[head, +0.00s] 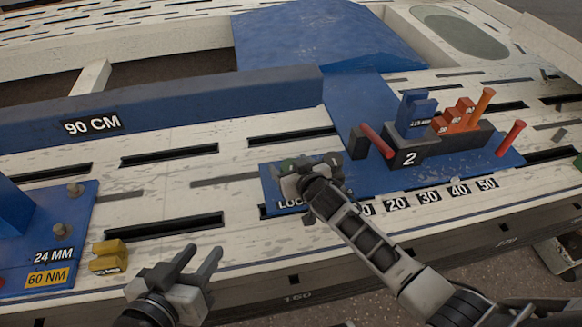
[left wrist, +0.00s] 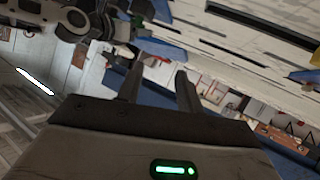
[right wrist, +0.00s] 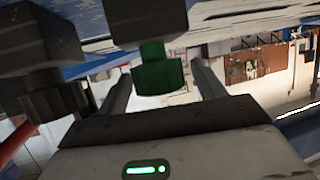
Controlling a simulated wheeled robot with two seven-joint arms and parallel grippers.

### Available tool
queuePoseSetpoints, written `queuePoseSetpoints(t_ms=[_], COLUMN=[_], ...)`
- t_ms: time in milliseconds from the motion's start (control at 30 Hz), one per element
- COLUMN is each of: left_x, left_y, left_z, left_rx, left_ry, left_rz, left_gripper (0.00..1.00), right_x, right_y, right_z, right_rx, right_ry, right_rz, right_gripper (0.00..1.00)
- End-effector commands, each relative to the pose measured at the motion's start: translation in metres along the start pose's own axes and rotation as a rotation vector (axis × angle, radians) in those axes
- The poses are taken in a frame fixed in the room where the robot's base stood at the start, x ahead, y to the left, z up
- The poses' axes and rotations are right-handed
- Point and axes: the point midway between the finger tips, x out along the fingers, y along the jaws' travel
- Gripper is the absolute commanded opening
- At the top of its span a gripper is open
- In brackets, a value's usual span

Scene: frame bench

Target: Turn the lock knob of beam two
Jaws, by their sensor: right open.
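The green lock knob (head: 288,166) sits on the blue plate of station 2, above a partly hidden "LOC..." label (head: 290,202). In the right wrist view the green knob (right wrist: 160,72) hangs between the two fingers of my right gripper (right wrist: 160,88), with a gap on each side. In the head view my right gripper (head: 310,172) is over the knob area and covers part of it. My left gripper (head: 197,262) is open and empty in front of the bench's near edge; its spread fingers also show in the left wrist view (left wrist: 158,90).
A dark block (right wrist: 45,65) stands beside the left finger in the right wrist view. A block marked 2 (head: 410,157), red handles (head: 378,141) and orange blocks (head: 455,117) stand right of the knob. A blue 90 CM beam (head: 200,100) lies behind. A yellow part (head: 108,257) sits at left.

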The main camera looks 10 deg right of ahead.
Motion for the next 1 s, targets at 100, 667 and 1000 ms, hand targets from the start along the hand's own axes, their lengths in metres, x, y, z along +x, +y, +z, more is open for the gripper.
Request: queuePoseSetpoints(t_ms=[100,667,1000], left_x=[-0.001,-0.002,0.000], left_y=[0.001,-0.005,-0.011], left_z=[0.000,0.012,0.024], left_rx=[0.000,-0.007,-0.015], left_ry=[-0.001,-0.109,-0.174], left_rz=[0.002,-0.023,-0.040], left_gripper=[0.36,0.36,0.36], right_x=[0.000,-0.002,-0.001], right_y=[0.000,0.000,-0.003], right_z=[-0.001,-0.008,-0.003], right_rx=[0.000,-0.053,-0.101], right_ry=[0.001,0.001,0.006], right_rz=[-0.001,-0.105,-0.245], right_gripper=[0.69,0.24,0.24])
